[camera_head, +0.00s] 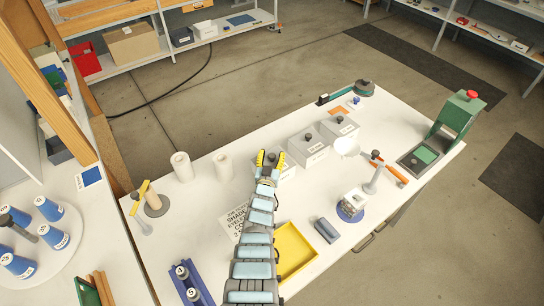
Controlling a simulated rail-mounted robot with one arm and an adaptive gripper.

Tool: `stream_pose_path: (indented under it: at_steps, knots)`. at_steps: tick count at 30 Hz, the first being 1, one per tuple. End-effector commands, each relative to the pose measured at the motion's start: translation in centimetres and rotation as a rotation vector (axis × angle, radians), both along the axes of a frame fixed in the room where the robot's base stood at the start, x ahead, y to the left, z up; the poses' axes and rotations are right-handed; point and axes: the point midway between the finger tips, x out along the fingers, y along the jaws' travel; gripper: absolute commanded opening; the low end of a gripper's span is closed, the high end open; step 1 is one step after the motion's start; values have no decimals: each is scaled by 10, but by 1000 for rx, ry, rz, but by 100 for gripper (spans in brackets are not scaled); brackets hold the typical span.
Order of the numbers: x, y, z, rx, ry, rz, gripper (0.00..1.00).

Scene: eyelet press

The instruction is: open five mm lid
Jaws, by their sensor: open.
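Three white lidded boxes stand in a diagonal row on the white table: a near one (288,172), a middle one (316,157) and a far one (347,131). The middle lid (306,139) and far lid (338,120) are on, each with a dark knob. Box labels are too small to read, so I cannot tell which is the five mm one. My gripper (270,158) is open, its yellow fingertips apart over the near box. A dark knob seems to show between the fingers. My arm hides much of that box, and I cannot tell whether the fingers touch it.
A yellow tray (312,258) and a grey-blue block (326,230) lie right of my arm. A green press (459,115) stands at the right end. White rolls (182,167) stand to the left.

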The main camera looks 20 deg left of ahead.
Motion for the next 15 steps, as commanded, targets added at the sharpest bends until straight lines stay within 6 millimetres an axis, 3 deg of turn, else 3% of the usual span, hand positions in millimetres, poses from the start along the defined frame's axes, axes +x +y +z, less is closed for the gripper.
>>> stream_pose_path:
  at_steps: [5, 11, 15]
  knots:
    - [0, 0, 0, 0, 0, 0, 58]
    - [0, 0, 1, 0, -1, 0, 3]
    - [0, 0, 1, 0, -1, 0, 0]
